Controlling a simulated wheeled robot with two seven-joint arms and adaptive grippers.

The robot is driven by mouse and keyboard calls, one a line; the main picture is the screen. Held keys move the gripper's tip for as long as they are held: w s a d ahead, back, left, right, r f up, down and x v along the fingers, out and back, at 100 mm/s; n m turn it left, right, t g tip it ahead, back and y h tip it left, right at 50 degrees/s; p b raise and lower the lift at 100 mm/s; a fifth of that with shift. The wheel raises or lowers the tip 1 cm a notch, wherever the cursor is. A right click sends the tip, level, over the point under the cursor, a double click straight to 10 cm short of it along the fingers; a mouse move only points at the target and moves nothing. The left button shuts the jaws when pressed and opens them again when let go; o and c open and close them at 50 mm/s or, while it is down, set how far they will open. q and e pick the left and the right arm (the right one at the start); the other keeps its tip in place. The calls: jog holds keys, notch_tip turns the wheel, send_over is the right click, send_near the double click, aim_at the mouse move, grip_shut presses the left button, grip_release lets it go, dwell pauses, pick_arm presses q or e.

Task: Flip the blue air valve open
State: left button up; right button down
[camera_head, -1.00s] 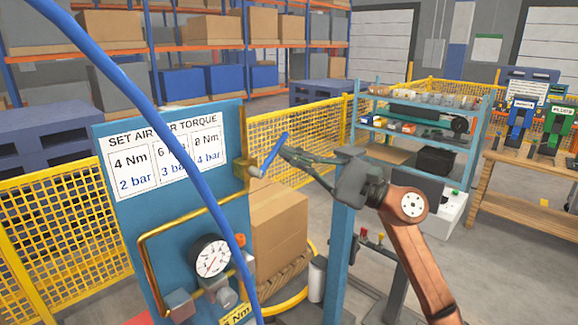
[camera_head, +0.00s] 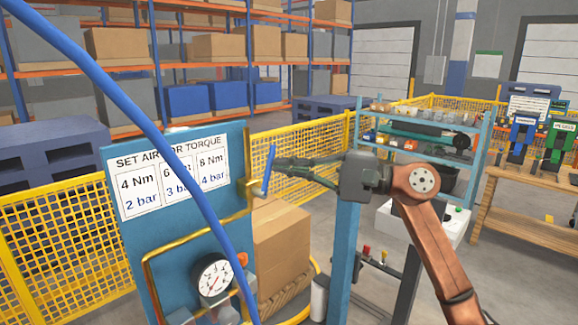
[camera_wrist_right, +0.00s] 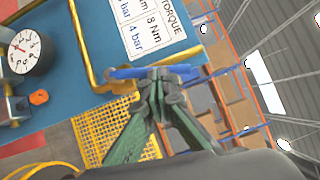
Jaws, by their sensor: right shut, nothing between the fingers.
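The blue air valve lever (camera_head: 268,171) sits on a brass fitting (camera_head: 250,190) at the right edge of the blue board (camera_head: 190,245). The lever stands nearly upright in the head view. My right gripper (camera_head: 279,164) is shut and empty, its fingertips at the lever's right side. In the right wrist view the lever (camera_wrist_right: 150,72) lies across, just beyond the shut fingertips (camera_wrist_right: 158,80). The fingertips look to be touching it or very close; the exact contact is hidden. My left gripper is not in view.
A pressure gauge (camera_head: 212,279) is low on the board. A blue hose (camera_head: 150,130) crosses in front of the board. Cardboard boxes (camera_head: 281,240) stand behind the lever, with a yellow mesh fence (camera_head: 290,145) beyond. A blue post (camera_head: 344,250) stands under my right arm.

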jog(key=shift+s+a+r+n+p, duration=0.25)
jog(key=shift+a+n+p, duration=0.05)
jog(key=shift+a, duration=0.05)
jog(key=shift+s+a+r, duration=0.1)
jog(key=shift+s+a, duration=0.05)
dwell(0.9)
dwell(0.4)
jog(key=d+f, duration=0.1)
jog(key=d, duration=1.2)
jog(key=shift+s+p, duration=0.3)
jog(key=shift+s, duration=0.15)
jog(key=shift+w+f, duration=0.1)
jog(key=shift+f, duration=0.05)
